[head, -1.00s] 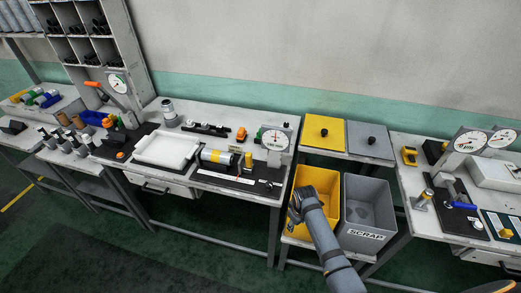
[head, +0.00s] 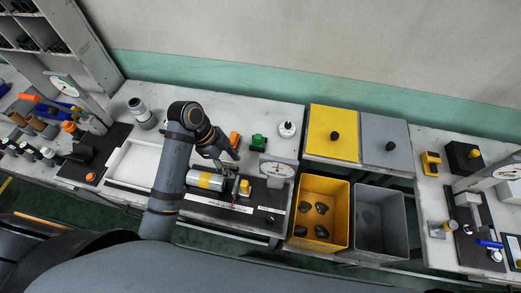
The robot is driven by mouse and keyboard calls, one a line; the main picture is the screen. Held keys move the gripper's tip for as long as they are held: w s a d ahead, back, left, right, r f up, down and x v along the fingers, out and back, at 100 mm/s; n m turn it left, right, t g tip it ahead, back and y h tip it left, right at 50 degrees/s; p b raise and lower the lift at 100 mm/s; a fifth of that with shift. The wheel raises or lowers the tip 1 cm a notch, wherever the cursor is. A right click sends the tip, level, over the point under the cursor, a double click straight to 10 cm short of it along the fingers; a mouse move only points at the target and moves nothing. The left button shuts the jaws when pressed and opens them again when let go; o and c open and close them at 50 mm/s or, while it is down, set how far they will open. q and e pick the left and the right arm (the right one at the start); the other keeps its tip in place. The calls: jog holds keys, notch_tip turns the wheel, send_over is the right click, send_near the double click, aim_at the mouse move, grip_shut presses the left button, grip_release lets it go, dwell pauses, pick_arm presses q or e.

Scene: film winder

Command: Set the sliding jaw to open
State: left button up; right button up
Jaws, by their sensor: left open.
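A silver cylinder with a yellow band (head: 206,180) lies on the winder's dark base (head: 262,217) on the middle bench. A small yellow part (head: 244,187) stands at the cylinder's right end. I cannot tell for sure which small part is the sliding jaw, or its setting. My left gripper (head: 228,164) is open, just above and behind the cylinder's right half. It points down and to the right, and its fingers are small and dark. I cannot tell whether it touches anything. My left arm hides part of the bench left of the cylinder. My right gripper is not in view.
A dial gauge (head: 278,169) stands right of the winder. Orange (head: 234,139) and green (head: 258,142) blocks and a white round item (head: 287,130) are behind. A yellow bin (head: 326,190) with several dark lumps and a grey bin (head: 380,245) stand to the right. A white tray (head: 119,158) is left.

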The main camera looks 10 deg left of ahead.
aim_at(244, 182)
pick_arm(q)
jog(key=p+x, duration=0.1)
jog(key=x, duration=0.2)
jog(key=s+x, duration=0.1)
jog(key=x, duration=0.2)
jog(key=p+x, duration=0.1)
jog(key=x, duration=0.2)
jog(key=shift+s+d+r+p, duration=0.15)
jog(key=shift+s+p, duration=0.15)
jog(key=shift+s, duration=0.05)
jog(key=shift+s+d+f, duration=0.1)
jog(key=shift+s+f, duration=0.15)
jog(key=shift+f, duration=0.05)
jog(key=shift+w, duration=0.2)
jog(key=shift+c, duration=2.1)
grip_shut()
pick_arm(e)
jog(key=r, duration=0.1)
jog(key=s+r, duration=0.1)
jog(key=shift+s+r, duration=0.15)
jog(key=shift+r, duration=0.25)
